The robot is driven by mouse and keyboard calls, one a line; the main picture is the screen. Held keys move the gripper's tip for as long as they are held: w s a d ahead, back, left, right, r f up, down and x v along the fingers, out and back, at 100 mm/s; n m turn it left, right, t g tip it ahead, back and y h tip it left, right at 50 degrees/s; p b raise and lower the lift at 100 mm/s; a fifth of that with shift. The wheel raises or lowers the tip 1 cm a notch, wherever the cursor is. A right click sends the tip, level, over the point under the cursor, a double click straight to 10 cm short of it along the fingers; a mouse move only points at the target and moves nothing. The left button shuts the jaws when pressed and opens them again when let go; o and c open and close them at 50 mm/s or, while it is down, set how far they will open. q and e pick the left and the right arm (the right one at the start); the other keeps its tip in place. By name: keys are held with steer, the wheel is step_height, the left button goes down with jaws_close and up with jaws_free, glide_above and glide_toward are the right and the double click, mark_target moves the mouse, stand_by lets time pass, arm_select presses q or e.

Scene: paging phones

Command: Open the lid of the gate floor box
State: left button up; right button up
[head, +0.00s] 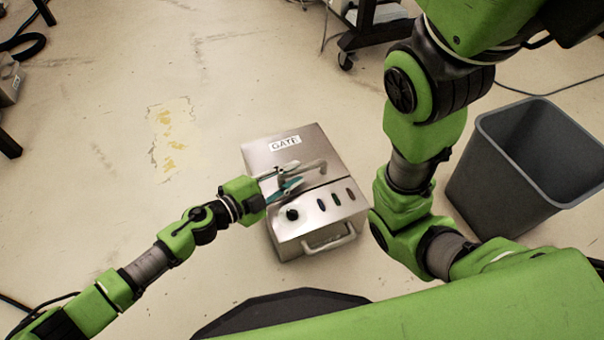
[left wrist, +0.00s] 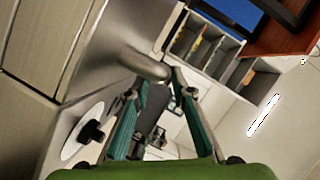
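The gate floor box (head: 262,157) is a silver metal case on the floor, marked GATE, with its lid closed. A bar handle (head: 316,166) stands on the lid, right of my left gripper (head: 297,174). The left gripper is open, with its teal fingers spread by the near end of this handle. In the left wrist view, the rounded metal handle (left wrist: 146,65) lies at the fingertips, between or just beyond them; I cannot tell whether they touch. My right arm is bent at the right, and its gripper is out of sight.
The box front has a black knob (head: 292,214), several dark slots and a grey carrying handle (head: 330,242). A grey bin (head: 500,185) stands at the right. A wheeled cart (head: 366,28) is at the top. The floor left of the box is clear.

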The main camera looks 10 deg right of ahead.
arm_select(q)
steer(key=shift+b+x, duration=0.65)
steer(key=shift+x, duration=1.25)
